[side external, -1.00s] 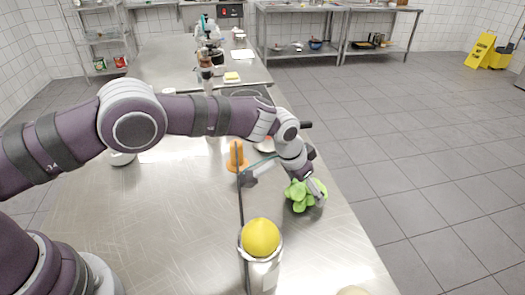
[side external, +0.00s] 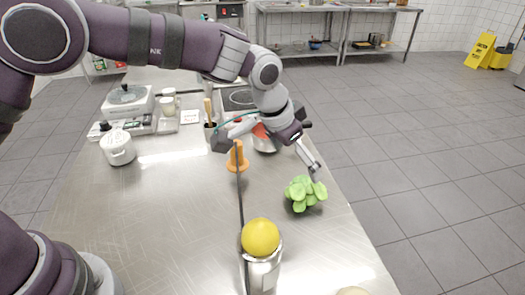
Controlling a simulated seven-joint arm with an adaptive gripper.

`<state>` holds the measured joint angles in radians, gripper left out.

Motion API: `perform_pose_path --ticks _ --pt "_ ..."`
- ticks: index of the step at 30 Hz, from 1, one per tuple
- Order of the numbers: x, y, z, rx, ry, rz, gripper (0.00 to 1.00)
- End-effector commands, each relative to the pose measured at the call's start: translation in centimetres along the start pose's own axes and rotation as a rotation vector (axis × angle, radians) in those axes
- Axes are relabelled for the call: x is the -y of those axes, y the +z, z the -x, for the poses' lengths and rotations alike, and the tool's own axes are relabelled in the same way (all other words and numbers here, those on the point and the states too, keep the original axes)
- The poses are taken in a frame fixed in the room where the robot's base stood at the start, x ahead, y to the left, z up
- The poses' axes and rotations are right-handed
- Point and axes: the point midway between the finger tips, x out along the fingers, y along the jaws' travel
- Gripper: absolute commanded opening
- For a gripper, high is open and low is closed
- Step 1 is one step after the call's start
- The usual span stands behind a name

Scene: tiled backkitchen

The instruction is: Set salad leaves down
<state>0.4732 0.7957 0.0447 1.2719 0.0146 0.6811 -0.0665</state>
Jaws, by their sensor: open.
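The salad leaves (side external: 304,194) are a bright green bunch resting on the steel counter (side external: 190,215), near its right edge. My gripper (side external: 312,172) is open just above and behind the leaves. A small gap shows between its fingertips and the bunch, and it holds nothing that I can see. The far finger is partly hidden by the near one.
A yellow ball-shaped fruit (side external: 261,237) sits on a metal can (side external: 263,270) in front. An orange stand-like object (side external: 237,157) is left of my gripper. A white lidded pot (side external: 117,147) and a scale (side external: 128,104) stand at the left. The counter's left middle is clear.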

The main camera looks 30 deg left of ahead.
Motion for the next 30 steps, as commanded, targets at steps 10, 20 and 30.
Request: perform_pose_path --ticks 10,20,30 --pt "2.4 0.8 6.5 -0.02 -0.017 0.056 0.94" --pt "8.1 12.6 18.3 -0.082 -0.116 0.277 0.94" --pt "8.2 18.9 19.1 -0.096 -0.17 0.357 0.94"
